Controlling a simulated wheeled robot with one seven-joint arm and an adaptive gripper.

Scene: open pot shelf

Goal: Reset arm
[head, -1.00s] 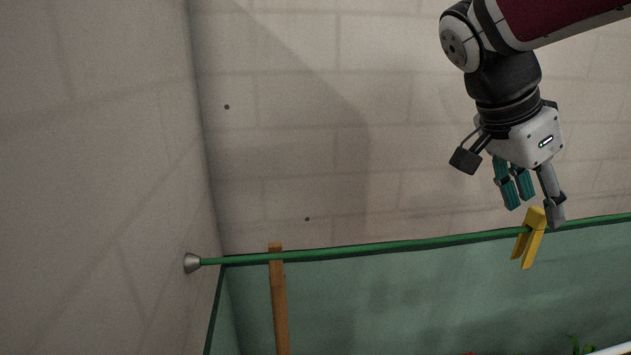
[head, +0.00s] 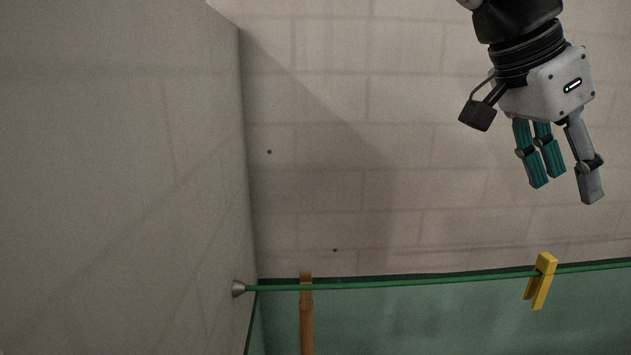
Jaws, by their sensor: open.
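My gripper (head: 567,190) is at the upper right of the head view, pointing down. Its teal fingers and its grey finger are spread apart, and nothing is between them. A yellow clothespin (head: 541,280) sits on the green line below the gripper. There is a clear gap between the fingertips and the clothespin. The upper part of my arm is cut off by the top edge of the view.
The green line (head: 420,282) runs from a metal wall mount (head: 238,288) to the right edge. Green sheeting (head: 420,320) hangs below it, with a wooden post (head: 306,320) near the left. The pale brick wall (head: 330,190) behind is bare.

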